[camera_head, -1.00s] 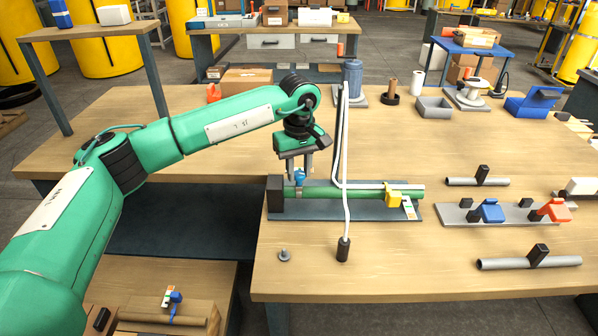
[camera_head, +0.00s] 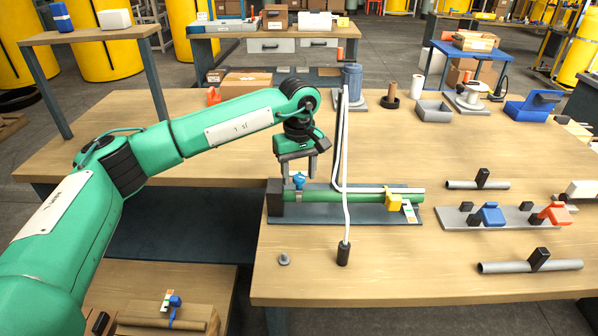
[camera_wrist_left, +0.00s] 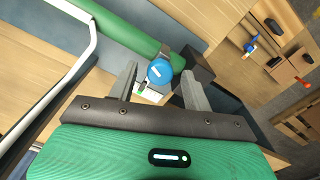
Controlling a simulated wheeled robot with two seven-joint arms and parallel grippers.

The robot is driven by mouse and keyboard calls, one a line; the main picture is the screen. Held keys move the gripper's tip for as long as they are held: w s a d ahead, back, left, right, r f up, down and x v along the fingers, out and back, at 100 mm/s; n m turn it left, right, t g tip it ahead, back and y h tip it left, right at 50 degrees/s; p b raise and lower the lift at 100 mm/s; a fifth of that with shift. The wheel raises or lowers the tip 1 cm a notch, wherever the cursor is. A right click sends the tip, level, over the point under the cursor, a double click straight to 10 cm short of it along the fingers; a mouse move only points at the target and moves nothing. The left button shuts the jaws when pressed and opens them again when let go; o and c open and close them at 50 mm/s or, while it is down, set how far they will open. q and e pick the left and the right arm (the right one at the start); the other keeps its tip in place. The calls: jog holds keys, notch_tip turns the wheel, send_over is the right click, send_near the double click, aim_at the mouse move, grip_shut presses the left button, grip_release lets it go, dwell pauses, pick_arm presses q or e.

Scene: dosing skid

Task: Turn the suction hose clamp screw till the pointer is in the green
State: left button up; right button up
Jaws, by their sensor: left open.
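A green hose (camera_head: 340,195) lies along a dark plate (camera_head: 360,214) on the workbench. At its left end a blue clamp screw knob (camera_head: 299,180) stands up beside a dark block (camera_head: 274,197). A yellow clamp (camera_head: 393,201) sits near the right end with a small coloured scale card (camera_head: 408,212). My left gripper (camera_head: 298,168) is open just above the blue knob. In the left wrist view the blue knob (camera_wrist_left: 160,70) appears between the spread fingers, with a gap on both sides. A pale card (camera_wrist_left: 150,95) with some green shows beside it; its pointer is too small to read. My right gripper is not in view.
A white tube (camera_head: 344,150) rises past the hose, right of my gripper, down to a black foot (camera_head: 343,254). A small grey knob (camera_head: 284,259) stands in front. Pipes and a rack with blue and red valves (camera_head: 490,214) lie right. The bench front is mostly clear.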

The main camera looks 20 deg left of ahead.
aim_at(299, 177)
pick_arm(q)
jog(key=shift+r, duration=0.45)
notch_tip(299, 177, up, 13)
jog(key=shift+b, duration=0.35)
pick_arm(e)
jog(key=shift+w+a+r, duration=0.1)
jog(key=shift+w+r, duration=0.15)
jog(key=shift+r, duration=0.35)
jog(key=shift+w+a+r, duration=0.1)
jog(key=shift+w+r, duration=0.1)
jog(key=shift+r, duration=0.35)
pick_arm(q)
jog(key=shift+f, duration=0.1)
